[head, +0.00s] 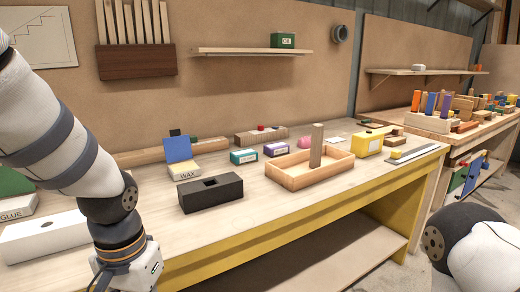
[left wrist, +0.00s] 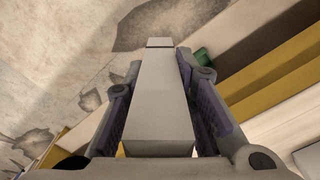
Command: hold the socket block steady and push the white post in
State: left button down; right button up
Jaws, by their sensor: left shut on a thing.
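A pale, grey-white square post (left wrist: 158,105) lies between the two fingers of my left gripper (left wrist: 159,64) in the left wrist view. The gripper is shut on it, and its far end sticks out past the fingertips. In the head view the left fingers and post are below the picture edge. A black block (head: 211,194) with a hole in its top rests on the bench, apart from my arm. A white block (head: 50,240) with a dark opening on top sits at the left; I cannot tell which is the socket block. My right gripper is not in view.
A wooden tray (head: 290,184) with an upright wooden post (head: 316,146) stands right of the black block. A wax box (head: 190,172), glue box (head: 18,209) and yellow box (head: 369,144) also sit on the bench (head: 270,219). The bench front is clear.

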aim_at(206, 193)
jog(key=i+l+u, duration=0.55)
jog(key=u, duration=0.15)
jog(key=i+l+u, duration=0.15)
jog(key=l+u, duration=0.2)
jog(key=l, duration=0.1)
